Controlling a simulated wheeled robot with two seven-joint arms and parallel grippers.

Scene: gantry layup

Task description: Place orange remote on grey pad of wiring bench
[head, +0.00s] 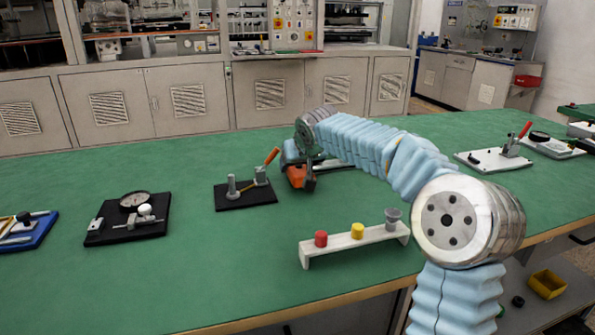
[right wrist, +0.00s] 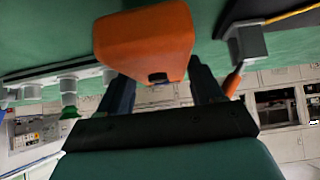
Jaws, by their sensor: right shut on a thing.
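The orange remote (head: 296,173) is at my right gripper (head: 306,178) in the head view, just right of a black fixture, over the green bench top. In the right wrist view the orange remote (right wrist: 145,38) fills the upper middle, held between the two dark fingers of my right gripper (right wrist: 160,82). The gripper is shut on it. Whether the remote touches the bench top is unclear. I cannot make out which surface is the grey pad. My left gripper is not in view.
A black fixture (head: 232,203) with grey posts and an orange handle stands close left of the gripper. A white rack (head: 345,243) with red, yellow and grey pieces is in front. A dial gauge stand (head: 120,237) is further left. Green surface (head: 200,280) is clear at front.

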